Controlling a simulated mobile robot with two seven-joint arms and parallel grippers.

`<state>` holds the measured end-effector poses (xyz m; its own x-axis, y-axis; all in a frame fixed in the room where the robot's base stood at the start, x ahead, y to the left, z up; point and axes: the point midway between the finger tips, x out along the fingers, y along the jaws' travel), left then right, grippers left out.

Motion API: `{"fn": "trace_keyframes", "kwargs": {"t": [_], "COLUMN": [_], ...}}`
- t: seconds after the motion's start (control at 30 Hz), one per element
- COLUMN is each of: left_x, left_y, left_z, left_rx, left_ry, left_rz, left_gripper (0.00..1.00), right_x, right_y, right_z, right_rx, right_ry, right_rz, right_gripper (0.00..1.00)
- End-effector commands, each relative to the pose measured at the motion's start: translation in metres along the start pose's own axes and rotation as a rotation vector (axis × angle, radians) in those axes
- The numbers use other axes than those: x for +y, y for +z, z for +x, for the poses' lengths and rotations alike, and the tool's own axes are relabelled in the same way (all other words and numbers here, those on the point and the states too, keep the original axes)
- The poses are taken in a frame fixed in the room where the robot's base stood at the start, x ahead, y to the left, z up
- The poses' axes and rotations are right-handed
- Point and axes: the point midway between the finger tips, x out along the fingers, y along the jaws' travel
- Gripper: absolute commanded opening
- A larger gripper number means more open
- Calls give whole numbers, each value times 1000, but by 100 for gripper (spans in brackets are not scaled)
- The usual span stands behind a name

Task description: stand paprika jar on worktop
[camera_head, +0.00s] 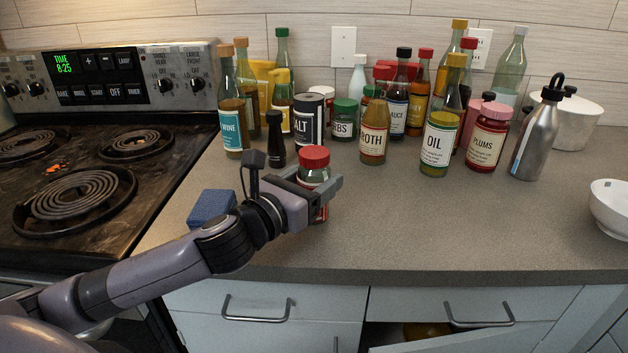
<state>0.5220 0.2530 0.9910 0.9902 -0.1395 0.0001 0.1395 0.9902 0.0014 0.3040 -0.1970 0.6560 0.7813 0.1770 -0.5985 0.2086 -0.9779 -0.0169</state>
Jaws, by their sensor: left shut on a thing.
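A jar with a red lid (314,158), which looks like the paprika jar, is upright at the front middle of the worktop (430,225). Its glass body and reddish lower part show between and below the fingers. My left gripper (318,185) is shut on this jar from the left, around its upper body under the lid. The jar's base is at or very close to the worktop; I cannot tell if it touches. Its label is mostly hidden by the gripper. My right gripper is not in view.
Several bottles and jars crowd the back, including the broth jar (374,130), oil jar (439,142) and plums jar (488,138). A blue block (212,207) lies left, near the coil stove (75,195). A steel bottle (537,135) and white bowl (609,208) stand right. The front middle-right worktop is clear.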

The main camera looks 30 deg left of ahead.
Motion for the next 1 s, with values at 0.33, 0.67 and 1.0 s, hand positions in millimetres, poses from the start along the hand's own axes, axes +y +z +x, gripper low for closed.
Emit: {"fn": "trace_keyframes", "kwargs": {"t": [0.33,0.67,1.0], "left_x": [0,0,0], "left_y": [-3,-1,-2], "left_z": [0,-8,-60], "left_rx": [1,2,4], "left_ry": [0,0,-2], "left_rz": [0,1,3], "left_gripper": [88,88,88], "right_x": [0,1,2], "right_y": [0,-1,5], "right_z": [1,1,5], "right_rx": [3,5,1], "right_ry": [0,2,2], "right_rz": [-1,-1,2], "right_gripper": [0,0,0]}}
